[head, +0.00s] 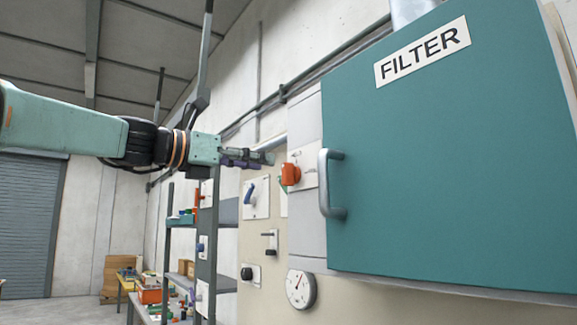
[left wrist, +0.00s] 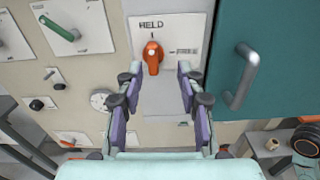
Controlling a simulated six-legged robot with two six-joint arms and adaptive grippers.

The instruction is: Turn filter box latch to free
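The filter box latch is an orange turning knob (head: 290,174) on a pale plate left of the teal filter box door (head: 440,160). In the left wrist view the latch (left wrist: 153,58) stands upright, its top toward the HELD mark; a FREE mark is to its right. My left gripper (head: 262,158) is just left of the latch in the head view. In the left wrist view its two fingers (left wrist: 160,75) are spread, with the latch showing between and beyond their tips. They look apart from it. My right gripper is not in view.
The door's grey handle (head: 329,184) stands out close to the right of the latch. A round gauge (head: 300,288), a blue-handled switch (head: 251,193) and a black knob (head: 247,273) sit on the panel nearby. A shelf rack (head: 205,250) stands behind at left.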

